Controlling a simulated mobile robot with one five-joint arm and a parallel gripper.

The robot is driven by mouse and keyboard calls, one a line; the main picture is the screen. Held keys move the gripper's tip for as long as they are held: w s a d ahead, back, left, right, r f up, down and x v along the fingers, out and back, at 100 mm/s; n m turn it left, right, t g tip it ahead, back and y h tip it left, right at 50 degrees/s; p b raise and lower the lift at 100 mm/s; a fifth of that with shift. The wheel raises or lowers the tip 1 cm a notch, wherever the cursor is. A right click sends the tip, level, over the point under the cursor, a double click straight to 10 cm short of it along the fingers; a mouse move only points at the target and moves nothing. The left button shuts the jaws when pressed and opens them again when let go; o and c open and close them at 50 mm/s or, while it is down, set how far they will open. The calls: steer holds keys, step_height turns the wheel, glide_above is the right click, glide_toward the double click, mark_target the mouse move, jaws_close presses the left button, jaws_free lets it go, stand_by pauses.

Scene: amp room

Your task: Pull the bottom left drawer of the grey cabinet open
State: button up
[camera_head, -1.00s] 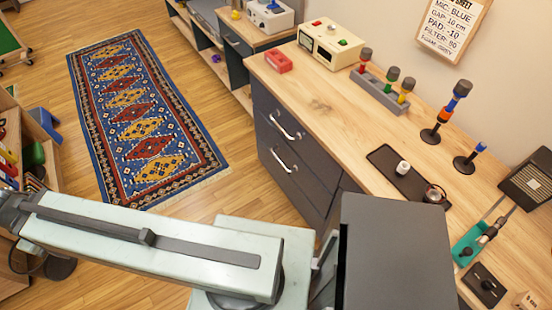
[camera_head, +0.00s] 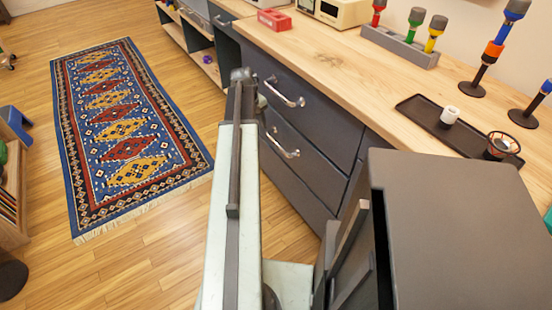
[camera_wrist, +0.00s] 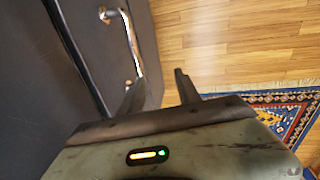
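The grey cabinet (camera_head: 318,203) stands under the wooden worktop. Its left column has an upper drawer (camera_head: 320,108) and a bottom left drawer (camera_head: 300,180), both shut, each with a silver bar handle. The bottom drawer's handle (camera_head: 283,144) is in plain view in the head view. In the wrist view a silver handle (camera_wrist: 132,42), apparently the lower one, lies ahead of my gripper (camera_wrist: 158,84). My gripper is open and empty, with its left finger close to the handle's near end. I cannot tell whether they touch. The fingers are hidden in the head view.
Bare wooden floor (camera_head: 165,250) lies left of the cabinet, with a patterned rug (camera_head: 125,130) beyond. The worktop (camera_head: 350,65) holds a red box (camera_head: 274,20), a black tray (camera_head: 440,130) and a stand of coloured tools (camera_head: 400,45).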

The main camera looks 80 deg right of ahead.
glide_toward(277, 143)
steer(key=f, duration=0.1)
steer(key=shift+m, duration=0.3)
steer(key=f+b, duration=0.5)
steer(key=s+d+f+b, duration=0.1)
steer(key=f+b, duration=0.1)
steer(key=b, duration=0.1)
steer(key=shift+f, duration=0.3)
steer(key=shift+r, duration=0.1)
jaws_close()
stand_by(0.4)
